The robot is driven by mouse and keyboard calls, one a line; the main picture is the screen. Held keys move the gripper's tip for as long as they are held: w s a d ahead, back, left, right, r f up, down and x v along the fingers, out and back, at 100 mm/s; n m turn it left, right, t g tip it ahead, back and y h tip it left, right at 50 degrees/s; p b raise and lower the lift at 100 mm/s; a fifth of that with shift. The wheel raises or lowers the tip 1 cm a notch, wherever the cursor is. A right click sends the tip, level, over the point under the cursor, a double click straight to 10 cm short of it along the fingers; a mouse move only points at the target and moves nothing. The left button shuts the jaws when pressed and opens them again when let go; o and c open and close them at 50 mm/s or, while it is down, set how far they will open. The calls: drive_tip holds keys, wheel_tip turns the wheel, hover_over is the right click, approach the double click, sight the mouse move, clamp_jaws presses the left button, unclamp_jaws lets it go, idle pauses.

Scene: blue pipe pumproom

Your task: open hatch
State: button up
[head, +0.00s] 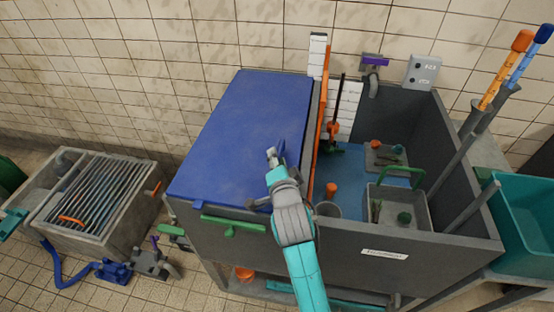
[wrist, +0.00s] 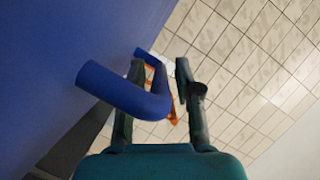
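The hatch is a broad blue lid (head: 245,125) lying flat over the left part of a grey tank; it looks shut. A blue U-shaped handle (head: 281,148) stands on the lid near its right edge. My gripper (head: 273,157) is at this handle, above the lid. In the wrist view, the handle (wrist: 126,92) is close and large, with the blue lid (wrist: 60,50) at the left. My gripper (wrist: 160,68) is open there. The handle's bar appears between the two fingers, nearer the left one; I cannot tell whether they touch.
The tank's open right part (head: 350,190) holds grey boxes and small orange and green items. An orange upright bar (head: 321,110) stands right beside the lid. A green handle (head: 232,226) sticks out at the tank's front. A grated basin (head: 95,195) stands left, a teal bin (head: 525,215) right.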

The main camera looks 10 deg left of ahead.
clamp_jaws()
